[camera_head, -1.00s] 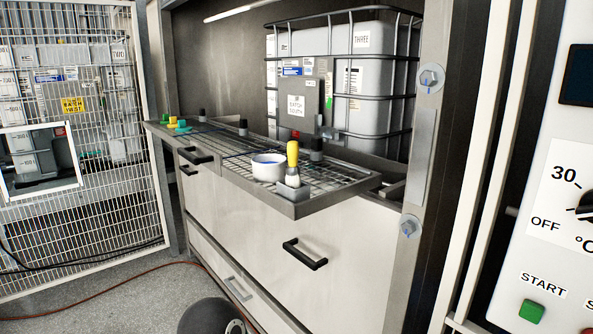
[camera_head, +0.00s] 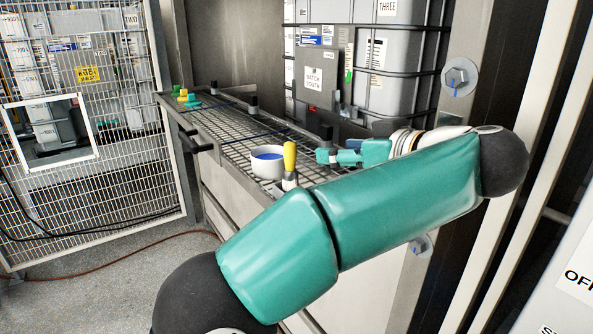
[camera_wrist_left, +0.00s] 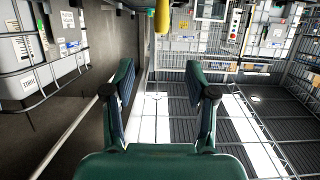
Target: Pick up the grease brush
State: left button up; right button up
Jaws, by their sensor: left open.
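The grease brush (camera_head: 290,160) stands upright with its yellow handle up, beside a white pot with a blue inside (camera_head: 267,160) on the wire rack. In the left wrist view the yellow handle (camera_wrist_left: 162,16) shows at the top edge, beyond the spread fingers (camera_wrist_left: 160,76) and roughly in line with the gap. My right gripper is in neither view.
The wire rack (camera_head: 222,122) has several dark posts, one (camera_head: 326,135) close behind my gripper. A caged white tank (camera_head: 395,75) stands behind. Coloured pieces (camera_head: 187,97) lie at the rack's far end. A steel post (camera_head: 455,105) stands at right.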

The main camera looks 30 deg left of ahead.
aim_at(294, 151)
pick_arm(q)
jog(key=x, duration=1)
jog(key=shift+w+a+f, duration=0.15)
jog(key=shift+w+a, duration=0.05)
jog(key=shift+a, duration=0.05)
jog(key=shift+f+p+x, duration=0.15)
jog(key=shift+p+x, duration=0.05)
jog(key=shift+x, duration=1.25)
jog(key=shift+f+p+x, duration=0.1)
jog(key=shift+p+x, duration=0.05)
jog(key=shift+x, duration=1.25)
jog(key=shift+s+d, duration=0.1)
grip_shut()
